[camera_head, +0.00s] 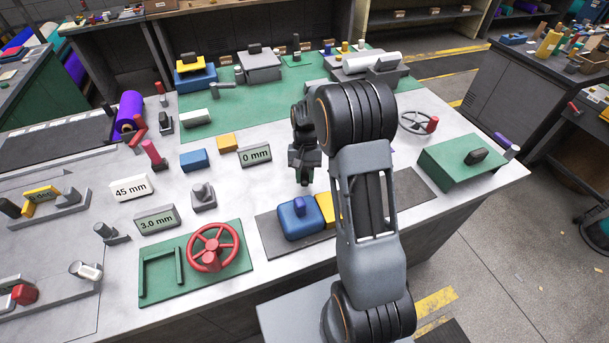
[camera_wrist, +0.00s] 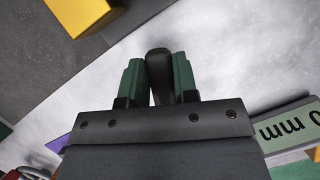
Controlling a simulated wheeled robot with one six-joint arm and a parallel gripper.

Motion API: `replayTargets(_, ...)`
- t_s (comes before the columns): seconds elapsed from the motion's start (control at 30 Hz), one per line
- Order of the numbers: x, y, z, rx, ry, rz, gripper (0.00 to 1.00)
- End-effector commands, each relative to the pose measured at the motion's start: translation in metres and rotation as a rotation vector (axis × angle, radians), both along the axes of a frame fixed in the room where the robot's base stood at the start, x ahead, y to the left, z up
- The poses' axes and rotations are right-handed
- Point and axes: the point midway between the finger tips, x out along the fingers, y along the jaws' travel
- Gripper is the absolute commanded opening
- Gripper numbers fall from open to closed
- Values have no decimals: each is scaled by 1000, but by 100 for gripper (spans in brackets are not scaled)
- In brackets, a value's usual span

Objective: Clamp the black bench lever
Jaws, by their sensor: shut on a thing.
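The black bench lever (camera_wrist: 158,72) shows in the wrist view as a dark, rounded handle between the two green fingers. My gripper (camera_wrist: 158,85) is shut on it, with a finger against each side. In the head view my gripper (camera_head: 304,178) points down over the pale bench top, and the lever is hidden or too dark to tell apart from it. The lever's base is not clear in either view.
A grey block marked 0 mm (camera_head: 255,156) lies left of my gripper. A blue block (camera_head: 300,220) and a yellow block (camera_head: 327,208) stand close in front. A red handwheel (camera_head: 212,246) is at front left, and a green box (camera_head: 463,160) at right.

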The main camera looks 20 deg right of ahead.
Motion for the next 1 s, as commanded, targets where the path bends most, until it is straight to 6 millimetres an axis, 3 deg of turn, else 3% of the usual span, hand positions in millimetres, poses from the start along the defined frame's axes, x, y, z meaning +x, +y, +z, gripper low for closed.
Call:
replayTargets(0.2, 1, 0, 1, -1, -3, 0, 0)
replayTargets(0.23, 1, 0, 1, -1, -4, 0, 28)
replayTargets(0.5, 0, 0, 0, 0, -2, -1, 53)
replayTargets(0.8, 2, -1, 3, 0, -2, -1, 53)
replayTargets(1.0, 12, -5, 29, -2, -6, -1, 53)
